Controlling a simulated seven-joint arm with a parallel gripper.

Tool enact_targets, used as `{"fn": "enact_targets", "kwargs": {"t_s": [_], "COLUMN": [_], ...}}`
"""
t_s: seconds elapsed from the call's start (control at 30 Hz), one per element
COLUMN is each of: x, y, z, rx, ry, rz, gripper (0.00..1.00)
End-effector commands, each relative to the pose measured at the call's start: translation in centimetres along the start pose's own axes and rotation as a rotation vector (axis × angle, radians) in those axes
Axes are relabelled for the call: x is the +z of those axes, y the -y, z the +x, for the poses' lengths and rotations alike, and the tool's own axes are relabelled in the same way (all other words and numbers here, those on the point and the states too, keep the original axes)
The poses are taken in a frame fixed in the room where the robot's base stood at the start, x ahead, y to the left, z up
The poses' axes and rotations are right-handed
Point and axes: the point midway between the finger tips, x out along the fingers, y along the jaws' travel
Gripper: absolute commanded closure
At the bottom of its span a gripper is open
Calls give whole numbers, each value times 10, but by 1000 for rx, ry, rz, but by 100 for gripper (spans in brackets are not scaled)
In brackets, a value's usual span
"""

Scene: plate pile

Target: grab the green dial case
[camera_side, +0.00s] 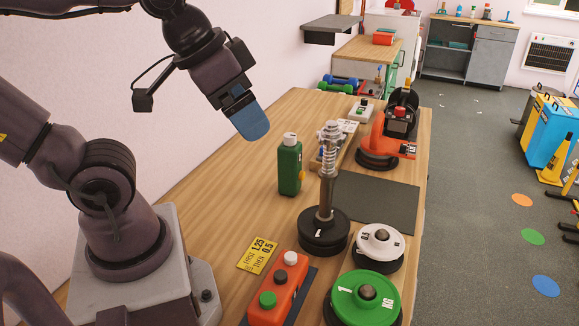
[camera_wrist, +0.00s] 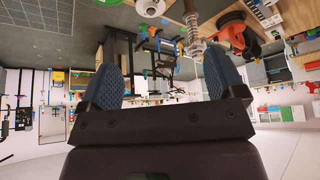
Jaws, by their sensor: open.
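The green dial case (camera_side: 289,168) stands upright on the wooden table in the side view, with a pale cap on top and a yellow spot on its right side. I cannot make it out in the wrist view. My gripper (camera_side: 250,130) is above the table, up and to the left of the case and apart from it. Its blue fingers overlap in the side view. In the wrist view my gripper (camera_wrist: 162,78) has its two fingers spread wide, with nothing between them.
A metal spring post (camera_side: 327,180) on a black base stands right of the case. A green plate (camera_side: 350,297), a white plate (camera_side: 367,245), an orange button box (camera_side: 278,290) and a yellow card (camera_side: 258,254) lie nearer. An orange machine (camera_side: 378,145) stands behind. Table left of the case is clear.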

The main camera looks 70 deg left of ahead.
Motion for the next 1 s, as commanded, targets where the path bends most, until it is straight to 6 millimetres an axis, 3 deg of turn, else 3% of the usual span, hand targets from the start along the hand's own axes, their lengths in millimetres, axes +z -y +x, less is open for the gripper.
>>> {"fn": "enact_targets", "kwargs": {"t_s": [0.63,0.77,1.0], "x": [-3,-13,-23], "y": [0,2,29], "z": [7,36,126], "rx": [9,43,37], "ry": [7,28,55], "rz": [-26,-141,-554], "gripper": [13,13,13]}}
